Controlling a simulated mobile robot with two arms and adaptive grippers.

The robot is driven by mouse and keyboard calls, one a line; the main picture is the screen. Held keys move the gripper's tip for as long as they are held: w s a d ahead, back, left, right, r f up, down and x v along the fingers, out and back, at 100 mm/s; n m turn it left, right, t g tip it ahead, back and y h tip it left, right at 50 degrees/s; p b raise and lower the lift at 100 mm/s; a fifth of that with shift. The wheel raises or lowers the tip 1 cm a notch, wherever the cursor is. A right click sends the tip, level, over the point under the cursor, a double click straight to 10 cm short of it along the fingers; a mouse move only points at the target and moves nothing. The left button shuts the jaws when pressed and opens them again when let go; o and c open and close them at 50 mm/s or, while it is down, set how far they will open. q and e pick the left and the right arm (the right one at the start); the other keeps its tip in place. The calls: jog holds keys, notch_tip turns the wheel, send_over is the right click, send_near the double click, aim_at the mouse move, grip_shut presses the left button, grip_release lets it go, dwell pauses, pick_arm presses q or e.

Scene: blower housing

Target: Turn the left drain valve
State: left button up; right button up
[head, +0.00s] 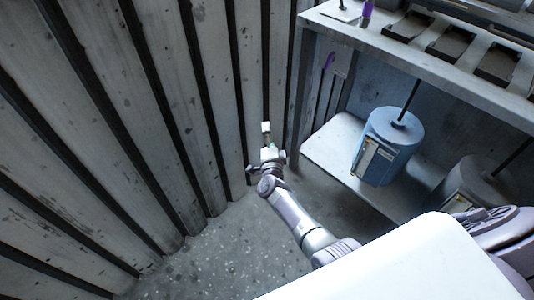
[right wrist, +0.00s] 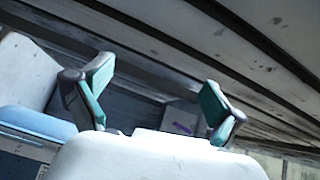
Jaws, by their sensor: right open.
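A small purple handle (head: 329,60) sits on a pale plate at the left end of the bench, under its top. I take it for the left drain valve. A small purple piece also shows in the right wrist view (right wrist: 184,128), between and beyond the fingers. My right gripper (head: 267,140) is below and left of the handle in the head view, apart from it, near the ribbed wall. In the right wrist view its teal-padded fingers (right wrist: 158,100) are spread, with nothing between them. My left gripper is not in view.
A ribbed metal wall (head: 110,110) stands close on the left. A blue canister (head: 390,145) with a rod stands on the pale lower shelf (head: 340,140), with a second canister (head: 470,190) to its right. The bench top (head: 440,75) overhangs them. Speckled floor (head: 225,255) is clear.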

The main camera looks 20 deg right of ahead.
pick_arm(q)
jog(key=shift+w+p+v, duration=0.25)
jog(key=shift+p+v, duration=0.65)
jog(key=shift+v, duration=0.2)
pick_arm(e)
jog(key=s+a+f+n+g+y, duration=0.1)
jog(key=s+a+f+n+y, duration=0.1)
jog(key=s+f+n, duration=0.2)
jog(key=shift+a+f+y, duration=0.2)
jog(key=shift+f+y, duration=0.1)
jog(key=shift+f, duration=0.4)
jog(key=shift+s, duration=0.1)
